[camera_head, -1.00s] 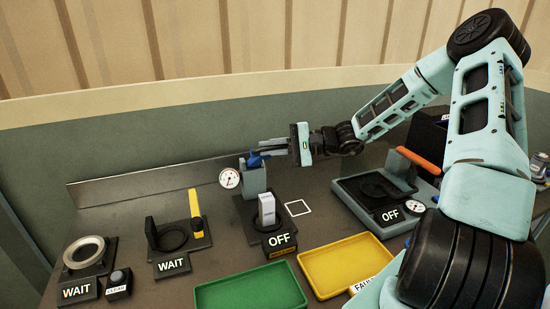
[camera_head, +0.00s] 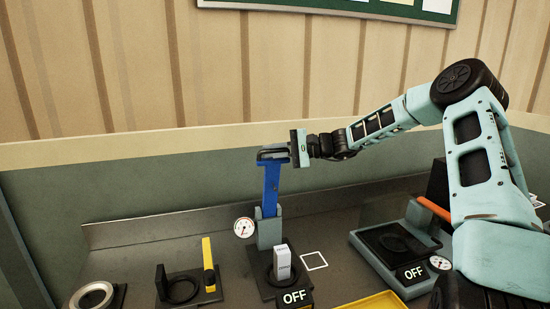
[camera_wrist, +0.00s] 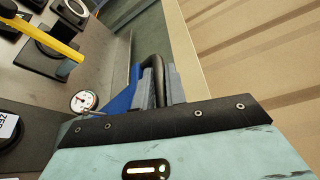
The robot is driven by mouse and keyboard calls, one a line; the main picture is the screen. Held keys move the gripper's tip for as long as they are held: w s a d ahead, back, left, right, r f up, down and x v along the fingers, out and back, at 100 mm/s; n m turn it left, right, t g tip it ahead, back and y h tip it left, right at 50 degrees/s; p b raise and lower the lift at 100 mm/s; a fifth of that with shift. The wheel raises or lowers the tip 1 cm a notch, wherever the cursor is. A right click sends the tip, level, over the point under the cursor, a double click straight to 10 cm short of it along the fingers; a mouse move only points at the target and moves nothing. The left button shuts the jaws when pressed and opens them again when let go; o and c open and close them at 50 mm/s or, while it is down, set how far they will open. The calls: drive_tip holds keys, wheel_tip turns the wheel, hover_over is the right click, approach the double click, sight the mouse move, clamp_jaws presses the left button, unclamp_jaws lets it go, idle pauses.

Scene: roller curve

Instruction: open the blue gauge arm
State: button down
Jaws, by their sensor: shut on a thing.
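The blue gauge arm (camera_head: 271,190) stands nearly upright above its grey post (camera_head: 269,233). A round white dial (camera_head: 244,228) sits at the post's left side. My gripper (camera_head: 274,155) is shut on the dark handle at the top of the blue arm. In the wrist view the blue arm (camera_wrist: 122,103) runs away beside my gripper fingers (camera_wrist: 155,84), and the dial (camera_wrist: 83,101) shows to its left. A white block (camera_head: 282,262) stands on the black fixture below, behind an OFF sign (camera_head: 296,298).
A fixture with a yellow lever (camera_head: 208,262) stands to the left, and a metal ring (camera_head: 92,296) further left. A grey station with an orange lever (camera_head: 434,210) is at the right. A low metal strip (camera_head: 150,231) runs along the back. The air around the raised arm is clear.

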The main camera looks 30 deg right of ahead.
drive_tip(key=shift+w, duration=0.1)
idle(0.3)
drive_tip(key=c, duration=1.5)
unclamp_jaws()
drive_tip(key=shift+o, duration=0.2)
drive_tip(key=shift+f, duration=0.1)
drive_tip(key=shift+d, duration=0.15)
drive_tip(key=b+v, duration=0.6)
drive_tip(key=v, duration=1.1)
drive_tip(key=shift+s+r, duration=0.2)
drive_tip(key=shift+r, duration=0.15)
